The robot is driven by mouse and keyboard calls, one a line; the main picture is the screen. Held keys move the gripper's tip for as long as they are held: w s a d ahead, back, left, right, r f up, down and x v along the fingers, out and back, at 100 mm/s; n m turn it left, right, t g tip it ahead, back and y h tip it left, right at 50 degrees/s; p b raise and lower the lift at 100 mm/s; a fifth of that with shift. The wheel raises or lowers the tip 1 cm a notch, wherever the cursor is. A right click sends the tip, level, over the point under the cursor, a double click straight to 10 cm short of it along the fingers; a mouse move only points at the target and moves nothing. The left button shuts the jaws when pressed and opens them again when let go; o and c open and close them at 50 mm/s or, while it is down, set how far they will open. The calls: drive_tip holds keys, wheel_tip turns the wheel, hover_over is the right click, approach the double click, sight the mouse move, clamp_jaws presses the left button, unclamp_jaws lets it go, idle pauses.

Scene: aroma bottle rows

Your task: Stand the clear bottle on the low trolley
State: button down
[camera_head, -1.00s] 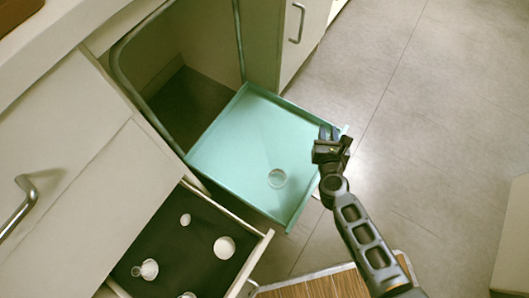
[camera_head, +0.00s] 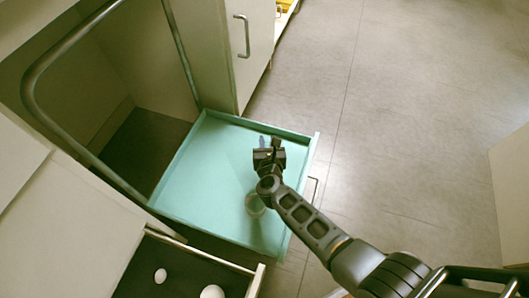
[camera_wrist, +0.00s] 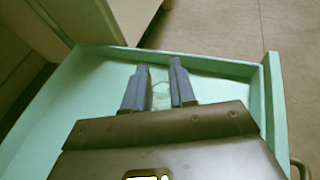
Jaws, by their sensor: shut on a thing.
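My gripper (camera_head: 268,143) is above the teal tray-like drawer (camera_head: 185,190) in the head view. Its dark blue fingers show in the wrist view (camera_wrist: 160,70), shut with a narrow gap. A clear, see-through thing (camera_wrist: 161,95) shows faintly between them; it looks like the clear bottle, but its outline is hard to make out. I cannot make out the low trolley with certainty.
A dark-lined drawer (camera_head: 185,272) at the lower left holds white round items. A cabinet with a handle (camera_head: 242,35) stands behind. A bent metal rail (camera_head: 62,50) frames the opening at left. A handle sticks out from the teal drawer's front. Grey floor at right is clear.

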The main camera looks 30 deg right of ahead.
drive_tip(key=shift+w+a+f, duration=0.25)
drive_tip(key=shift+w+f, duration=0.1)
drive_tip(key=shift+w, duration=0.05)
drive_tip(key=shift+f+b, duration=1.55)
drive_tip(key=shift+f, duration=0.35)
drive_tip(key=shift+f, duration=0.15)
drive_tip(key=c, duration=0.9)
unclamp_jaws()
drive_tip(key=shift+s+r, duration=0.2)
drive_tip(key=shift+r, duration=0.15)
drive_tip(key=p+v, duration=0.5)
drive_tip(key=v, duration=0.6)
drive_tip(key=shift+s+a+p, duration=0.15)
drive_tip(key=shift+s+p, duration=0.15)
